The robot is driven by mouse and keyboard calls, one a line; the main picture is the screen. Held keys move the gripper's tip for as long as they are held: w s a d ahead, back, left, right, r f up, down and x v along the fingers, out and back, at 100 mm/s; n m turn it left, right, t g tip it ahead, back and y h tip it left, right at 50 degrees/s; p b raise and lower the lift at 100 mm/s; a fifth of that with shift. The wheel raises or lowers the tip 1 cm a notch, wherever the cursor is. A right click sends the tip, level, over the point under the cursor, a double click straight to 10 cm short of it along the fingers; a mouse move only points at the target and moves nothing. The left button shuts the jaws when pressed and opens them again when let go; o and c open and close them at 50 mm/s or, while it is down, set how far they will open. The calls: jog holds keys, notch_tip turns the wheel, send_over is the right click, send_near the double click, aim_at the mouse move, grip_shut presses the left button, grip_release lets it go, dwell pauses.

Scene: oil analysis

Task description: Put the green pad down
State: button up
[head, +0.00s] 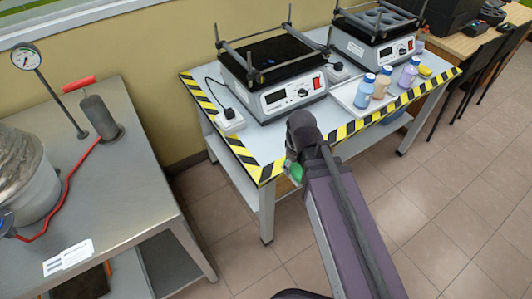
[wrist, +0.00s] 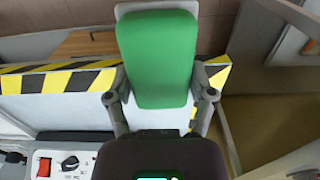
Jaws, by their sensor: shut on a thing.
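My gripper (wrist: 160,82) is shut on the green pad (wrist: 165,52), with one finger on each side of it in the wrist view. The pad has a pale grey backing that shows at its top edge. In the head view a small part of the green pad (head: 295,172) shows beside my gripper (head: 292,160), mostly hidden by my arm. There the pad appears near the front edge of the table with yellow-black tape (head: 245,158). I cannot tell whether it touches anything below.
Two lab devices with black tops (head: 275,72) (head: 380,32) stand on the taped table. A white tray (head: 345,97) there holds several bottles. A power strip (head: 230,121) lies left. A grey metal table (head: 130,190) stands at left with a pot and gauge. Floor lies between the tables.

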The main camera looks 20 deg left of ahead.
jog(key=b, duration=0.2)
send_over(265, 150)
jog(key=shift+f, duration=0.75)
jog(key=shift+f, duration=0.1)
jog(key=shift+f+b, duration=1.55)
jog(key=shift+f, duration=0.1)
jog(key=shift+f, duration=0.15)
jog(key=o, duration=1)
jog(key=shift+c, duration=0.2)
notch_tip(265, 150, up, 12)
jog(key=p, duration=1.2)
